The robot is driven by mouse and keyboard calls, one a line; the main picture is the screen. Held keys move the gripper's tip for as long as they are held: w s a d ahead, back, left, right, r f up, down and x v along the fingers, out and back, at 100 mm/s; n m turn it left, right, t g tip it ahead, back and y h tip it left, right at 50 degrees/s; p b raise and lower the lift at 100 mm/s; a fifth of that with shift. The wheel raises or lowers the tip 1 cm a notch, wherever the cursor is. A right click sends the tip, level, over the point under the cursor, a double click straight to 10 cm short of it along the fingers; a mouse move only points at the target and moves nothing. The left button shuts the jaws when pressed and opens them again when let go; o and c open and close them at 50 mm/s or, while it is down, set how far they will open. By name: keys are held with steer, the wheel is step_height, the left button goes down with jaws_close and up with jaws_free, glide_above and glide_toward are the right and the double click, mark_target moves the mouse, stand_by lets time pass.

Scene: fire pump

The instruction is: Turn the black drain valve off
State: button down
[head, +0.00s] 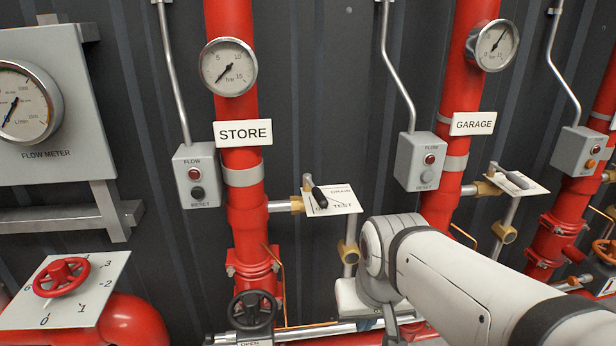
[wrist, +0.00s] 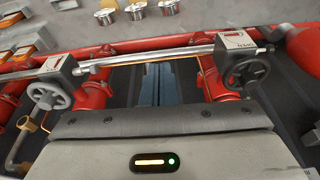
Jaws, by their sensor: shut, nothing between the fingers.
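A black lever handle (head: 319,197) sits on a white plate (head: 343,203) marked DRAIN and TEST, to the right of the STORE pipe. The lever lies slanted across the plate. A black handwheel (head: 250,310) with an OPEN label is low in front of the STORE pipe. The wrist view shows a black handwheel (wrist: 245,70) at right. My gripper (wrist: 161,68) is shut and empty, apart from both handwheels in the wrist view.
A grey handwheel (wrist: 50,92) is at left in the wrist view. A silver pipe (wrist: 150,53) runs across there. The red STORE pipe (head: 240,160), GARAGE pipe (head: 455,140), grey flow boxes (head: 197,175) and a red handwheel (head: 62,277) surround the area.

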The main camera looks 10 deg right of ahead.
mark_target(315, 191)
steer(key=w+d+r+m+g+y+p, duration=0.1)
steer(key=w+d+r+m+g+p, duration=0.15)
steer(key=w+r+m, duration=0.75)
steer(key=w+d+r+m+g+y+p, duration=0.15)
steer(key=w+d+r+m, duration=0.35)
steer(key=w+r, duration=0.85)
steer(key=w+a+f, duration=0.2)
steer(key=a+f, duration=0.5)
steer(key=f, duration=0.5)
steer(key=shift+a+f+m+t+p, duration=0.2)
steer(key=shift+a+m+t+p, duration=0.1)
steer(key=shift+m+t, duration=0.1)
steer(key=shift+d, duration=0.15)
